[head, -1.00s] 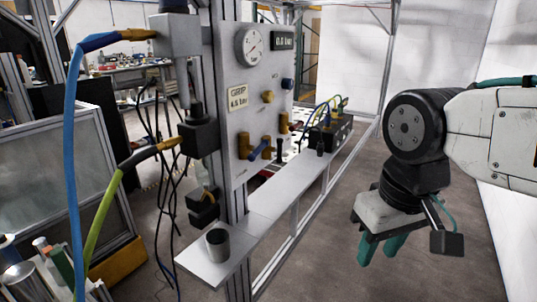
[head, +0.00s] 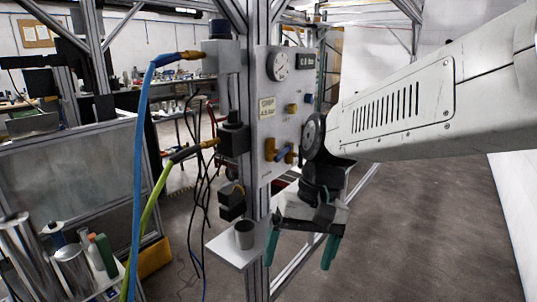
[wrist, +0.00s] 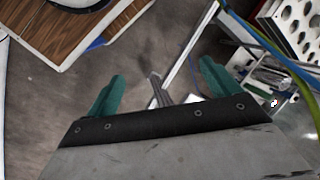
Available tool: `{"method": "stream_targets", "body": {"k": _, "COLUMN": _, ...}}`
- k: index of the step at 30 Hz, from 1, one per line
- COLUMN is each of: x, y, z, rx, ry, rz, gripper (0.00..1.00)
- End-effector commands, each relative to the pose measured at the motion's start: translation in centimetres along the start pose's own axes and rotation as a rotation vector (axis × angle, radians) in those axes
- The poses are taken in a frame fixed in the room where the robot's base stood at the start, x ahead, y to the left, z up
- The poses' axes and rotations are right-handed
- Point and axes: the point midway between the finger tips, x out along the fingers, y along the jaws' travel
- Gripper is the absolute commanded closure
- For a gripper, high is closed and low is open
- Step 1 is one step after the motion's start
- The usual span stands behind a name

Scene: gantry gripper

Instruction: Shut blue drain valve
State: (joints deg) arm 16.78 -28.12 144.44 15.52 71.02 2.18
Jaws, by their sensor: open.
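The panel (head: 270,110) stands upright on the metal frame in the head view. Low on it is a brass valve (head: 270,148) with a slanted blue handle (head: 283,155), which I take for the blue drain valve. My gripper (head: 300,250) hangs with its teal fingers pointing down, in front of the frame, below and to the right of the blue handle. Its fingers are apart with nothing held, and it is not touching the handle. In the wrist view, my gripper (wrist: 160,85) shows floor and a metal rail beyond its fingers. The valve cannot be made out there.
A round gauge (head: 278,64), a display (head: 306,60) and a small blue knob (head: 308,98) are higher on the panel. A grey cup (head: 244,235) stands on the narrow shelf (head: 228,250). Blue (head: 137,165) and green (head: 151,205) hoses hang at left. Floor at right is clear.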

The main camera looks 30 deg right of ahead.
Motion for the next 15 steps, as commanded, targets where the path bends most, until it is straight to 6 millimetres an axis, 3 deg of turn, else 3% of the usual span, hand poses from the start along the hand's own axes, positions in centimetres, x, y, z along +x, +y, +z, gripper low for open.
{"method": "stream_targets", "body": {"k": 4, "x": 0.7, "y": -1.4, "z": -5.1, "rx": 0.409, "ry": -0.125, "rz": -0.322, "gripper": 0.12}}
{"method": "stream_targets", "body": {"k": 8, "x": -0.7, "y": -2.1, "z": -11.8, "rx": 0.797, "ry": -0.205, "rz": -0.677, "gripper": 0.12}}
{"method": "stream_targets", "body": {"k": 12, "x": -3.7, "y": -0.2, "z": -19.8, "rx": 1.166, "ry": -0.264, "rz": -1.067, "gripper": 0.12}}
{"method": "stream_targets", "body": {"k": 15, "x": -6.0, "y": 1.9, "z": -24.1, "rx": 1.344, "ry": -0.295, "rz": -1.295, "gripper": 0.12}}
